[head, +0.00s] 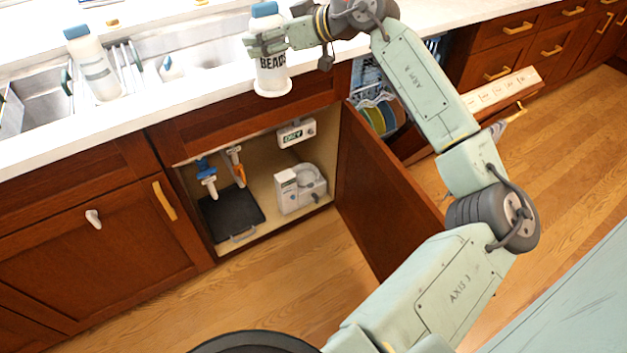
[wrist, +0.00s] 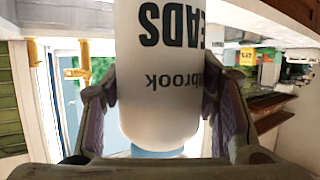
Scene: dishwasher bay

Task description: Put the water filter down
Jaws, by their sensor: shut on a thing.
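My gripper (head: 268,42) is shut on a white bottle (head: 272,76) with a blue cap and dark lettering that reads BEADS. It holds the bottle upright by its upper part, at the front edge of the counter. I cannot tell whether the bottle's base touches the counter. In the wrist view the bottle (wrist: 160,100) sits between both fingers, its lettering upside down and its blue cap low in the picture. Nothing in view is plainly marked as a water filter.
Another white bottle (head: 95,68) with a blue cap leans by the sink (head: 190,50). The counter (head: 30,140) has bare room along its front. Below, an open cabinet door (head: 375,190) shows a black tray (head: 230,214) and a white device (head: 300,188). The dishwasher (head: 378,115) holds plates.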

